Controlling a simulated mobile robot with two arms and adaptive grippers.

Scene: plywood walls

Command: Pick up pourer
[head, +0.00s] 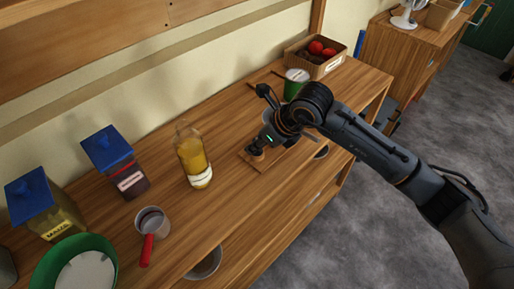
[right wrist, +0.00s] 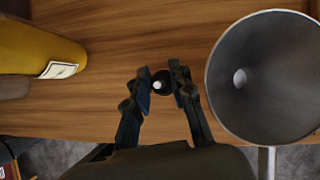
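The pourer is a small dark round piece with a pale tip (right wrist: 161,83), seen end-on between the fingertips in the right wrist view. My right gripper (right wrist: 161,88) has its two fingers close in against both sides of it. In the head view, my right gripper (head: 257,147) points down at a small wooden board (head: 256,164) on the counter, and the pourer is mostly hidden there. Whether it is lifted off the board cannot be told. My left gripper is not in view.
A grey funnel (right wrist: 262,75) is close right of the fingers in the wrist view. A yellow bottle (head: 194,158), a red-handled cup (head: 152,223), blue-lidded boxes (head: 109,151) and a green-rimmed plate (head: 84,272) stand left. A green can (head: 294,84) and produce crate (head: 327,66) are behind.

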